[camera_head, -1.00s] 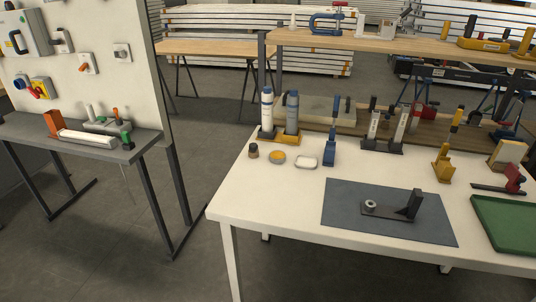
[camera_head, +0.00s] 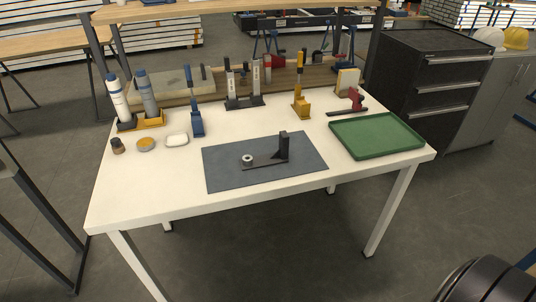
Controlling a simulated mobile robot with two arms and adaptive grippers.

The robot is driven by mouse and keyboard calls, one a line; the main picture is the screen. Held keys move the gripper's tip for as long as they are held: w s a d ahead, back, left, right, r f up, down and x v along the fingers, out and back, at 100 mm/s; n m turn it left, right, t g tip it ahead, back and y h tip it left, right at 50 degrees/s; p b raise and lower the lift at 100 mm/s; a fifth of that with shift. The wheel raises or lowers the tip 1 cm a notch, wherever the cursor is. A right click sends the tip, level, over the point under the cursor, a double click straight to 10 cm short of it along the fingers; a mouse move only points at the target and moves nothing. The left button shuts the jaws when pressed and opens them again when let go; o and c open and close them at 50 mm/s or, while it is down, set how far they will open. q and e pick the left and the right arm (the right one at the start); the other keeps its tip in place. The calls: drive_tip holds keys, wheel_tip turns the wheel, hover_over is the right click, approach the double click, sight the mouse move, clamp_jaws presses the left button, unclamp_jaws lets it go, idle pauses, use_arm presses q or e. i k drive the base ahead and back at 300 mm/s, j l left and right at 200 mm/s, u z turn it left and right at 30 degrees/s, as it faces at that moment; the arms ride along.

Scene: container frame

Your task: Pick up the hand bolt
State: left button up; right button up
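The frame does not show clearly which item is the hand bolt. A dark L-shaped bracket (camera_head: 283,148) lies on a blue-grey mat (camera_head: 225,180) on the white table (camera_head: 150,195). A small round metal piece (camera_head: 247,160) sits at the left end of its flat arm; it is too small to tell what it is. A small dark-topped pot (camera_head: 117,146) stands at the table's left side. Neither my left nor my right gripper shows in the head view.
A green tray (camera_head: 377,136) lies at the table's right side. Clamps and tools stand along the back, with a red tool (camera_head: 355,100) near the tray. Two bottles (camera_head: 147,95) stand back left. The front left of the table is clear. A dark drawer cabinet (camera_head: 440,75) stands behind at right.

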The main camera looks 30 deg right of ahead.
sight(115, 142)
drive_tip(key=z, duration=0.45)
drive_tip(key=i+j+z, duration=0.2)
drive_tip(key=j+z, duration=0.25)
drive_tip(key=i+j+z, duration=0.1)
drive_tip(key=j+z, duration=0.8)
drive_tip(key=i+l, duration=0.05)
